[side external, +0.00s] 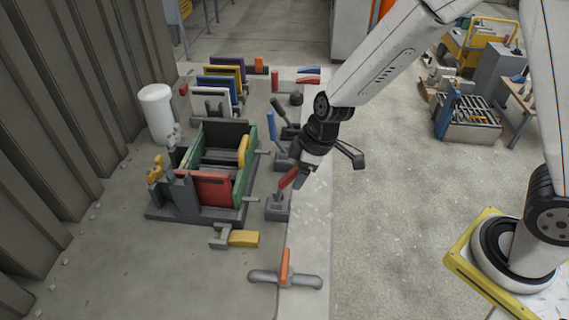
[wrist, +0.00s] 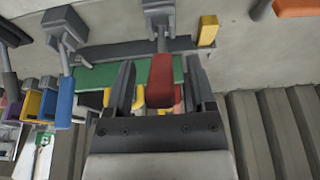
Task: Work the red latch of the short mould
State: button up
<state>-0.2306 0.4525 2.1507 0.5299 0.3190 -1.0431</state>
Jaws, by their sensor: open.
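The red latch (side external: 287,179) is a lever with a red handle on a grey base, beside the right side of the mould (side external: 247,181), which has green side walls and a red panel. My gripper (side external: 299,180) is low at the red handle, its jaws open. In the wrist view the red handle (wrist: 161,80) lies between the two dark fingers of my gripper (wrist: 160,70), with a gap on each side. The handle's near end is close to the palm; I cannot tell whether it touches. The latch's grey base shows beyond the fingers.
A blue lever (side external: 273,130) and a black lever (side external: 279,105) stand just behind the red one. A yellow block (side external: 244,239) lies in front of the mould, and an orange-handled part (side external: 285,268) sits nearer. A white canister (side external: 157,112) stands at left.

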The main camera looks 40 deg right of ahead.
jog(key=v, duration=0.7)
dwell(0.3)
jog(key=shift+r, duration=0.1)
jog(key=shift+a, duration=0.1)
jog(key=c, duration=0.7)
jog(key=shift+w+a+r, duration=0.15)
jog(key=shift+w, duration=0.05)
grip_shut()
notch_tip(320, 180, up, 7)
jog(key=g+h, duration=0.4)
send_over(283, 179)
jog(key=w+a, duration=0.3)
jog(key=shift+w+a+r, duration=0.1)
jog(key=shift+w+a, duration=0.1)
